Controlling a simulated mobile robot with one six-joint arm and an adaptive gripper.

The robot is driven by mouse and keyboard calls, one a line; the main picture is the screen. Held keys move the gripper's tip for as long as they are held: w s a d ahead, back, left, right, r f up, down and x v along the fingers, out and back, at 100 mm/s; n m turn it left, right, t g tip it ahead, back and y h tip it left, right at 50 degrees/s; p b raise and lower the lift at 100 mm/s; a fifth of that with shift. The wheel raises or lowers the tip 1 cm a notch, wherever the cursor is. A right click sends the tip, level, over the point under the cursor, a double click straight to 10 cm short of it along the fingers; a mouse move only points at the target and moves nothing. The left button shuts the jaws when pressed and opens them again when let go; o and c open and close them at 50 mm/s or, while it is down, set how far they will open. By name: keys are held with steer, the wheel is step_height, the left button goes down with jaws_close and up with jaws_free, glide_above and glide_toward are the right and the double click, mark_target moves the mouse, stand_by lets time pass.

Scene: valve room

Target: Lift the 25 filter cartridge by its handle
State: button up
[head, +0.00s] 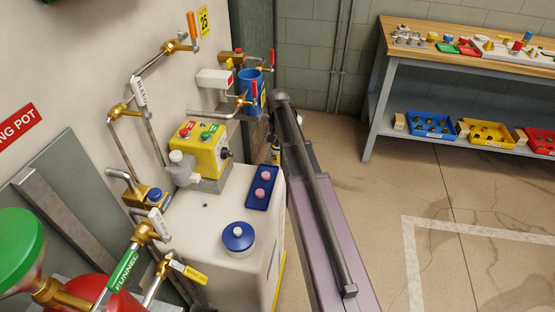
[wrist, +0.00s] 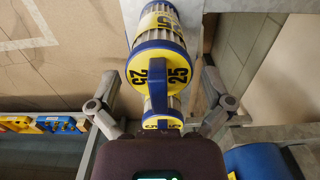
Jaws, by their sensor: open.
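The 25 filter cartridge (wrist: 140,76) shows in the wrist view with a yellow end marked 25, a blue rim and pale pleats. Its blue handle (wrist: 157,88) stands out from the middle of that end. A second yellow 25 end (wrist: 165,123) with pleats shows below, partly hidden by my wrist; I cannot tell its exact relation to the first. My gripper (wrist: 158,74) is open, one finger on either side of the cartridge in the picture. No contact with the handle is visible. In the head view my arm hides the gripper.
A blue housing (head: 248,94) stands by pipes and red-handled valves near the yellow 25 sign (head: 204,20). A white cabinet (head: 205,205) carries a yellow button box (head: 198,150). A workbench (head: 455,59) with coloured trays stands at right. The floor (head: 360,200) between is clear.

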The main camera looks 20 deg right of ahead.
stand_by(0.6)
steer(key=c, duration=1.1)
